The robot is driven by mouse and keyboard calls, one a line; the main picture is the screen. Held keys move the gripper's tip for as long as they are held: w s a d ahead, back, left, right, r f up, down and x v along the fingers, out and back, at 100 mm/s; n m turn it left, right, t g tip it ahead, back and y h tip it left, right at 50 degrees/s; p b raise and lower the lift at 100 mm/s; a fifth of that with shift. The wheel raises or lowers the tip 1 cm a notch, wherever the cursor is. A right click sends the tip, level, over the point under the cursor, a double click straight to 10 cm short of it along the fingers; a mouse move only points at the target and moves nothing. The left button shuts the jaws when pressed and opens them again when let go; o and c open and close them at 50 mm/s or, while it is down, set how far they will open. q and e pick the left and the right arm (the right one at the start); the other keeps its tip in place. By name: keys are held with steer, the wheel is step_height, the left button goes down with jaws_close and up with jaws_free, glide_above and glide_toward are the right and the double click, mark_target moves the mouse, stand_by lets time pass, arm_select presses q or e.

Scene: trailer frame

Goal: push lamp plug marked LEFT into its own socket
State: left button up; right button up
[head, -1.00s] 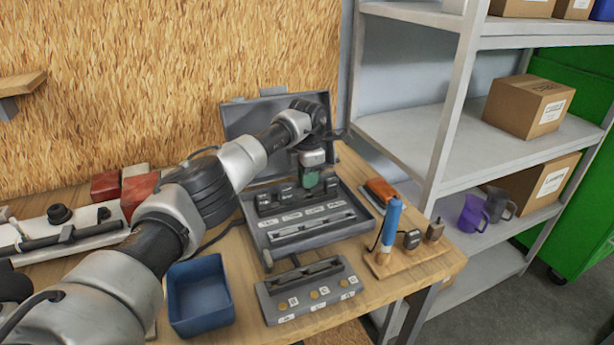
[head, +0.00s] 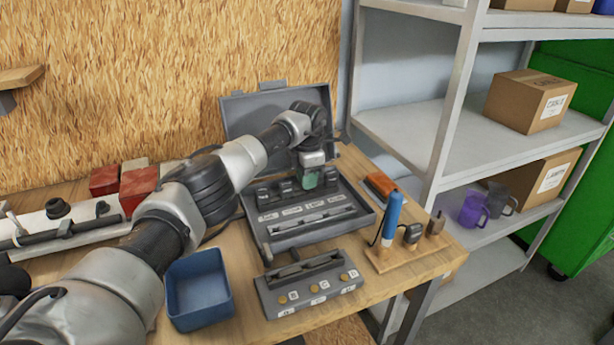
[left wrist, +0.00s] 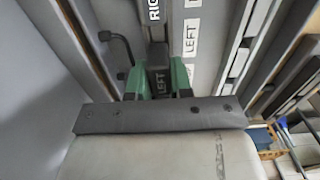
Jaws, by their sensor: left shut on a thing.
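My right gripper is not in view.
A grey block with brass knobs (head: 310,290) and a blue bin (head: 199,290) stand in front of the case. A wooden stand (head: 402,254) with a blue-handled tool is at the right. A shelf post (head: 449,110) rises beyond the bench's right edge.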

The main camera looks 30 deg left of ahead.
arm_select(q)
steer(key=shift+f, duration=0.55)
stand_by(0.5)
steer(key=o, duration=0.8)
steer(key=shift+c, duration=0.2)
steer(key=shift+o, duration=0.4)
steer(key=o, duration=0.3)
steer(key=shift+r, duration=0.1)
steer(key=shift+r+p, duration=2.3)
steer(key=shift+r, duration=1.2)
